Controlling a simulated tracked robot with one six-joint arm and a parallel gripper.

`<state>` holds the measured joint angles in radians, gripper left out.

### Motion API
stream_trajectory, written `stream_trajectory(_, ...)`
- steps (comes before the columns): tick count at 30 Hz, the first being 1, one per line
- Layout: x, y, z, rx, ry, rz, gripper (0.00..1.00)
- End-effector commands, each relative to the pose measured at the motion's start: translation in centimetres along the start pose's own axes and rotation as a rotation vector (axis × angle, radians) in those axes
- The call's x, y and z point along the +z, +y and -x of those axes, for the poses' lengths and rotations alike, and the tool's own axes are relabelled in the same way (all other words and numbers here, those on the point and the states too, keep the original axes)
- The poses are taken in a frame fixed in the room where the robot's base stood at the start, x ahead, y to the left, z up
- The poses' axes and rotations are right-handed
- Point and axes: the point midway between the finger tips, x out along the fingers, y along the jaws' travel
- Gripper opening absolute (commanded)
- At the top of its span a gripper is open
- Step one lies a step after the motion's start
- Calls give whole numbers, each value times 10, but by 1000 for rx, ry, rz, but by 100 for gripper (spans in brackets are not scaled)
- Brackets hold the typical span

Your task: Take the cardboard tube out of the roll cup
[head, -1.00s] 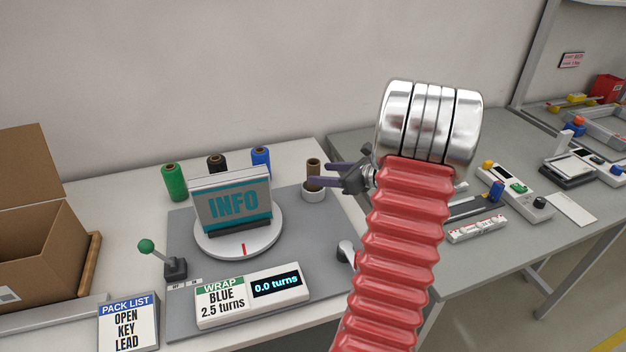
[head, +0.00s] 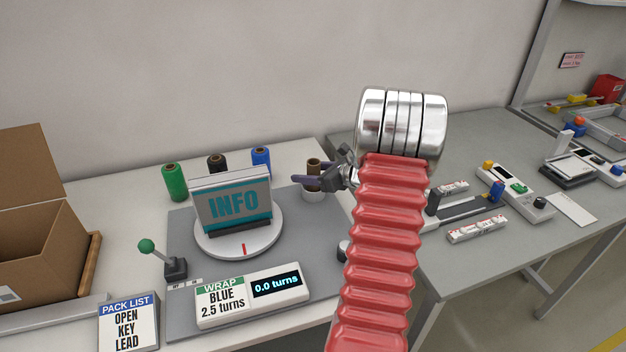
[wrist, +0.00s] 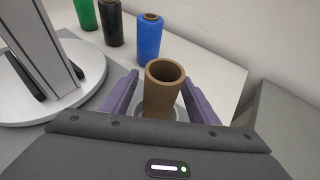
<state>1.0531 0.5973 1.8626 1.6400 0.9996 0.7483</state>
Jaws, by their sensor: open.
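The brown cardboard tube (head: 313,165) stands upright in the white roll cup (head: 313,195) at the back right of the grey mat. In the wrist view the hollow tube (wrist: 161,95) rises between the two purple fingers of my gripper (wrist: 163,100), with a gap visible on each side. Part of the roll cup's rim (wrist: 181,111) shows around the tube's lower end. In the head view my gripper (head: 312,181) is at the tube, and its fingers cover part of the tube and the cup's top. My gripper is open.
Green (head: 174,182), black (head: 216,165) and blue (head: 261,161) rolls stand along the back. Left of the cup is a round turntable (head: 238,238) bearing an INFO sign (head: 233,205). A wrap display (head: 252,295) is in front. The wall is behind.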

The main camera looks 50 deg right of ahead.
Motion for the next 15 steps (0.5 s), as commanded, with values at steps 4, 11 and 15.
stream_trajectory(4,0,0,-15,1,-1,0,54)
stream_trajectory(11,0,0,-17,-1,0,0,54)
stream_trajectory(15,0,0,-17,-1,0,-1,54)
